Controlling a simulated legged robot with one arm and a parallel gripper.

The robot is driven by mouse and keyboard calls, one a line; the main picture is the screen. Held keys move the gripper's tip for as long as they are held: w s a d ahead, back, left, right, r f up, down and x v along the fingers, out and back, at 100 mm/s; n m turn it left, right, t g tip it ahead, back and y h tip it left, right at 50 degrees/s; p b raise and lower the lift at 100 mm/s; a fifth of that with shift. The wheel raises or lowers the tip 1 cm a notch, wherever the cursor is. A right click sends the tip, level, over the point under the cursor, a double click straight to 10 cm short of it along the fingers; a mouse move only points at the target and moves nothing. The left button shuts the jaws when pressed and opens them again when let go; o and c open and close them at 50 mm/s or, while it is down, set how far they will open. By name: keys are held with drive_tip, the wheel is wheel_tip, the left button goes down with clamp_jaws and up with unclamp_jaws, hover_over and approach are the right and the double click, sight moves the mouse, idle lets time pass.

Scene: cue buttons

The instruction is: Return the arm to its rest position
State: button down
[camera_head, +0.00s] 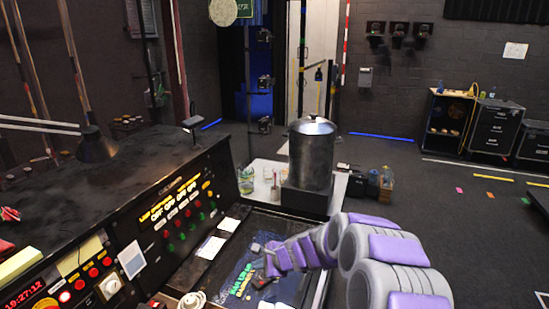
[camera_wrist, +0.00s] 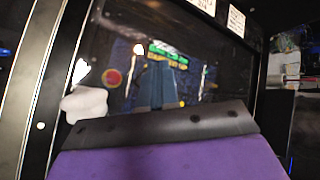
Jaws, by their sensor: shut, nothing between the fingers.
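My purple and grey arm reaches in from the lower right of the head view. Its end, my gripper (camera_head: 271,263), is over the dark desk surface (camera_head: 208,270) in front of the console. In the wrist view the gripper (camera_wrist: 165,122) fills the bottom as a purple body with a dark front edge, and it is shut and empty. The console panel (camera_head: 150,245) stands to its left, with rows of green and red buttons (camera_head: 177,235) under yellow lettering. Whether the gripper touches the desk cannot be told.
A metal pot (camera_head: 311,160) on a black base stands on a white table (camera_head: 262,178) beyond the gripper. A white rounded object (camera_wrist: 84,103) and a red round spot (camera_wrist: 113,78) show in the wrist view. Open floor (camera_head: 420,185) lies to the right.

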drive_tip(key=s+d+r+n+g, duration=0.1)
drive_tip(key=s+r+n, duration=0.25)
drive_tip(key=s, duration=0.35)
drive_tip(key=s+d+r+n+g+h, duration=0.1)
drive_tip(key=s+r+n+g, duration=0.2)
drive_tip(key=s, duration=0.5)
drive_tip(key=s+d+r+n, duration=0.1)
drive_tip(key=s+r+n, duration=0.25)
drive_tip(key=s, duration=0.35)
drive_tip(key=s+d+n+g+h, duration=0.1)
drive_tip(key=s+d+h, duration=0.1)
drive_tip(key=s+d, duration=0.3)
drive_tip(key=s+d+r+n+g+h, duration=0.1)
drive_tip(key=s+d+n+h, duration=0.1)
drive_tip(key=s+d, duration=0.4)
drive_tip(key=s+d+n+g+h, duration=0.1)
drive_tip(key=s+d, duration=0.4)
drive_tip(key=s, duration=0.9)
drive_tip(key=shift+d+r+n+h, duration=0.2)
drive_tip(key=shift+r+n+h, duration=0.15)
drive_tip(key=shift+n+h, duration=0.4)
